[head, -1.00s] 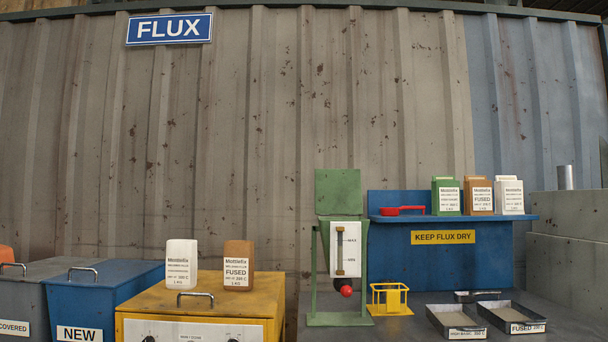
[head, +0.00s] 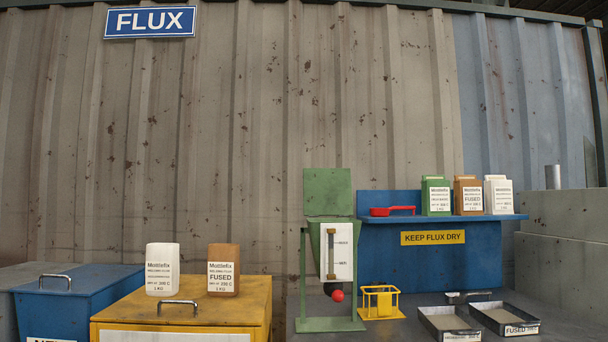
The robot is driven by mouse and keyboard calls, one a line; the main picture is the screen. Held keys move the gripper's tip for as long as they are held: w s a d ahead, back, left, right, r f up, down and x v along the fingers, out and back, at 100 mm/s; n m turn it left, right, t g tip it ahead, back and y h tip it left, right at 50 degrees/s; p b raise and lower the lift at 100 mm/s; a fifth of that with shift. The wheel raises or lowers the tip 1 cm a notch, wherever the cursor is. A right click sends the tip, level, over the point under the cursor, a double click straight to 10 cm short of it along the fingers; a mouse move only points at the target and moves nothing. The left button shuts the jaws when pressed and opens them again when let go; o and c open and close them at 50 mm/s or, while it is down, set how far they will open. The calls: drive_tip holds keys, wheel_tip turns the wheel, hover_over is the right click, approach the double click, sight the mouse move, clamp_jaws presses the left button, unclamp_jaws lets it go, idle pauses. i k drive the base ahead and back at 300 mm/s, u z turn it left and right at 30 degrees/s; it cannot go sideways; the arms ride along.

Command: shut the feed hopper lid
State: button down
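The feed hopper (head: 315,245) is a green stand with a white gauge panel on its front and a red ball knob (head: 337,295) low down. Its green lid (head: 327,192) stands up at the back of the hopper, open. The hopper's inside is hardly visible from this angle. My gripper and arm are not in view.
A yellow cage (head: 380,302) stands right of the hopper on the bench, with two grey trays (head: 449,322) farther right. A blue shelf (head: 440,219) holds a red scoop (head: 391,211) and several flux packs. A yellow bin (head: 180,308) with two packs is at left.

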sight(328, 191)
drive_tip(key=u, duration=0.05)
drive_tip(key=i, duration=1)
drive_tip(key=z, duration=0.05)
